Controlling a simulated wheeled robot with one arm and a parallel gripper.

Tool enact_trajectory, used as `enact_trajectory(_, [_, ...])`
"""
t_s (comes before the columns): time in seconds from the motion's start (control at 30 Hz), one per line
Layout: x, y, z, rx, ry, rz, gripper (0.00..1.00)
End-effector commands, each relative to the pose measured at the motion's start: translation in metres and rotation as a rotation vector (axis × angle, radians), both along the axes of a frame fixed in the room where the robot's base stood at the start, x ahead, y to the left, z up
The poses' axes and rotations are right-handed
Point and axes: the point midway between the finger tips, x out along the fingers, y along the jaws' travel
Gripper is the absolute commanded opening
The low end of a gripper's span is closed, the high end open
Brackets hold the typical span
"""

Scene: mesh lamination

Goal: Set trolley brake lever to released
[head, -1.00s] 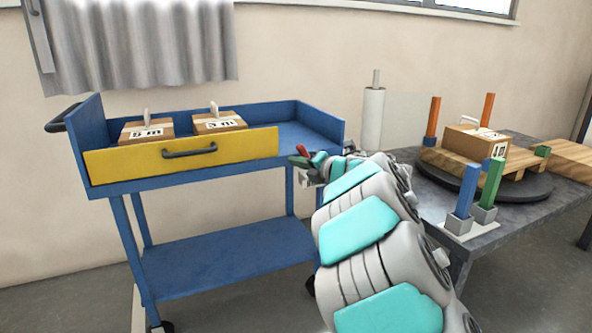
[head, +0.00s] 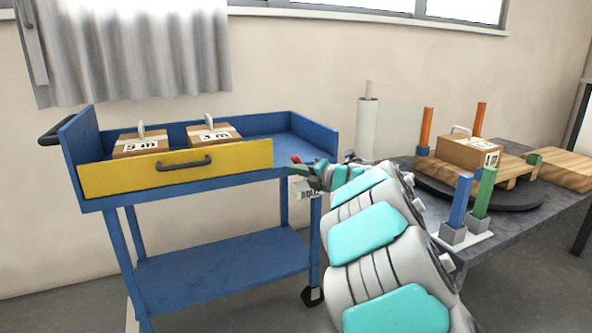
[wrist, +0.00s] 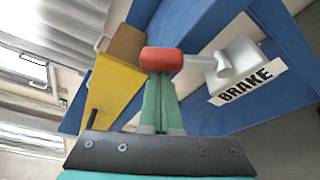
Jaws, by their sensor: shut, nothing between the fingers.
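The blue trolley (head: 235,262) stands left of my arm, with a yellow front panel (head: 225,158). In the wrist view the brake lever has a red grip (wrist: 162,60) on a grey arm that runs right to a white housing (wrist: 240,62). A white label reading BRAKE (wrist: 247,84) is below the housing. My gripper (wrist: 159,78) is shut, its green fingertips right at the red grip and partly behind it in the picture. I cannot tell whether they touch. In the head view the red grip (head: 295,159) shows at my gripper (head: 303,166), by the trolley's right front corner.
Two labelled boxes (head: 140,146) (head: 213,135) sit on the trolley's top. To the right, a grey table (head: 520,222) holds a box on a wooden pallet (head: 515,172), coloured posts and a white roll (head: 367,130). A caster (head: 312,295) is below the trolley's right side.

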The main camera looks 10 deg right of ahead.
Motion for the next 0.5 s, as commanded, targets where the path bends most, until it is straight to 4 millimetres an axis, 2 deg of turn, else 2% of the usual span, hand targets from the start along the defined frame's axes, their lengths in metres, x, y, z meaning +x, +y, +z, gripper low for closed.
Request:
enact_trajectory(0.27, [0.002, -0.005, 0.006, 0.087, 0.024, 0.001, 0.0])
enact_trajectory(0.5, [0.005, -0.017, 0.015, 0.267, 0.072, -0.002, 0.0])
